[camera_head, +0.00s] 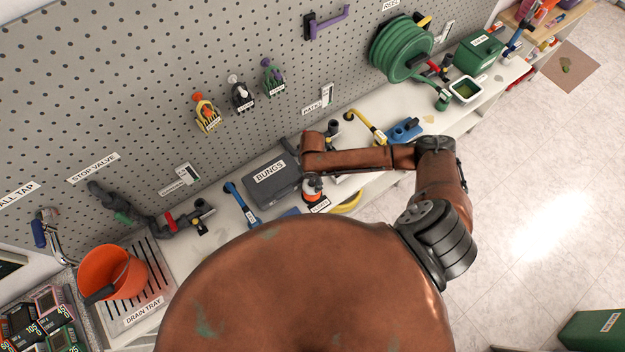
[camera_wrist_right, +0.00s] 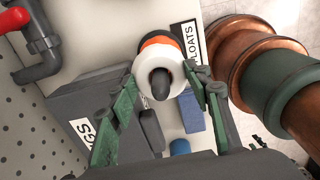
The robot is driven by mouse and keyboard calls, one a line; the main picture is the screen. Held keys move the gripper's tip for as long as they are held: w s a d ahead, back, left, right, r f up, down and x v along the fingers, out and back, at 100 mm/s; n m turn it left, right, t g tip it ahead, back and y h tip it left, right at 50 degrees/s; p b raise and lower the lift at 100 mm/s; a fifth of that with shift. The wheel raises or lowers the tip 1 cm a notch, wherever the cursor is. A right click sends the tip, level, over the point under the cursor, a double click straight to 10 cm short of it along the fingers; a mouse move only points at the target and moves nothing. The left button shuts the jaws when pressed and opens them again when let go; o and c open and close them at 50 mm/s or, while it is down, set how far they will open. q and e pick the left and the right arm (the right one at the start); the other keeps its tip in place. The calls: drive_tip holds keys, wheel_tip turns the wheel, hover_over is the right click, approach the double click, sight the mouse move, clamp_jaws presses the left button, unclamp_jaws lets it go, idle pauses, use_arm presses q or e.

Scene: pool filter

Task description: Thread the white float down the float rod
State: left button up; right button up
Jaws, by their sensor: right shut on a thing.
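In the right wrist view the white float (camera_wrist_right: 174,66) is a ring between the green-padded fingers of my right gripper (camera_wrist_right: 165,78), which is shut on it. The dark rounded tip of the float rod (camera_wrist_right: 160,84) shows in the ring's hole; how far the ring is down the rod cannot be told. An orange float (camera_wrist_right: 160,39) shows just behind the white one. In the head view the orange float (camera_head: 314,199) and some white show below my right wrist, by the floats label; the right fingers are mostly hidden there. My left gripper is not in view.
The grey bungs box (camera_head: 272,184) stands close beside the floats, with a blue-handled tool (camera_head: 241,203) to its left. An orange bucket (camera_head: 112,272) stands on the drain tray (camera_head: 140,308). A pegboard (camera_head: 150,90) rises behind the bench.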

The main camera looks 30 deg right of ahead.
drive_tip(key=shift+f, duration=0.5)
drive_tip(key=o, duration=1.4)
wheel_tip(320, 180, up, 5)
drive_tip(key=p, duration=0.5)
